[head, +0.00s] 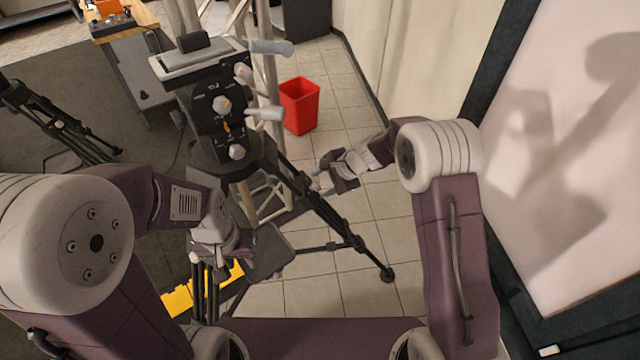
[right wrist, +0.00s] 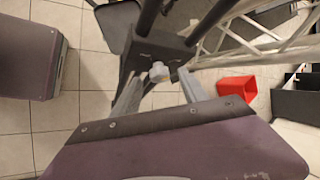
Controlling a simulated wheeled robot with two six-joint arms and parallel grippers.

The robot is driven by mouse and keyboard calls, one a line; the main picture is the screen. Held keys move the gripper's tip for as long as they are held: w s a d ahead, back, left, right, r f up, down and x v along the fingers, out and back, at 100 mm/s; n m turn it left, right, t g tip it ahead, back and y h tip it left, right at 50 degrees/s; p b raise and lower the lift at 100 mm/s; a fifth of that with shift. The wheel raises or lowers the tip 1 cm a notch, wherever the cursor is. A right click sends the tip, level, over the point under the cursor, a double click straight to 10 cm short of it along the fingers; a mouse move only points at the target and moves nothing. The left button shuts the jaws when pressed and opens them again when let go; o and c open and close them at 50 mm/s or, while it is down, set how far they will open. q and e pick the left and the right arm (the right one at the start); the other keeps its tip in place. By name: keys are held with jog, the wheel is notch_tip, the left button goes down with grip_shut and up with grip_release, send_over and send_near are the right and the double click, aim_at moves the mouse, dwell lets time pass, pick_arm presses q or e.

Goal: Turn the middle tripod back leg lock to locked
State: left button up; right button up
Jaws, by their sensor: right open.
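The middle tripod (head: 225,120) stands in front of me with a dark control head on top. One dark leg (head: 345,235) runs down to the right to a foot on the tiles. In the right wrist view the leg lock (right wrist: 159,72) is a pale knob on a dark block on the leg. My right gripper (head: 319,181) is beside this leg, open, its two fingers (right wrist: 158,82) on either side of the knob. I cannot tell whether they touch it. The lock's setting is not readable. My left gripper (head: 222,243) hangs low left of the leg, its fingers unclear.
A red bin (head: 299,105) stands on the tiles behind the tripod; it also shows in the right wrist view (right wrist: 237,89). A pale truss (right wrist: 245,30) rises close behind. Another tripod (head: 60,125) stands at left. A large framed panel (head: 570,150) is at right.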

jog(key=v, duration=0.7)
jog(key=shift+d+r, duration=0.1)
jog(key=s+d+r+n+h+p, duration=0.2)
jog(key=s+d+r, duration=0.25)
jog(key=s, duration=0.25)
jog(key=s+d+f+n+g+h, duration=0.1)
jog(key=s+d+n, duration=0.3)
jog(key=s, duration=0.4)
jog(key=s+d+f+n+g+h, duration=0.1)
jog(key=s+d+f+n, duration=0.3)
jog(key=s, duration=0.4)
jog(key=shift+d+n+g+h, duration=0.4)
jog(key=shift+n+h, duration=0.3)
jog(key=shift+n, duration=0.2)
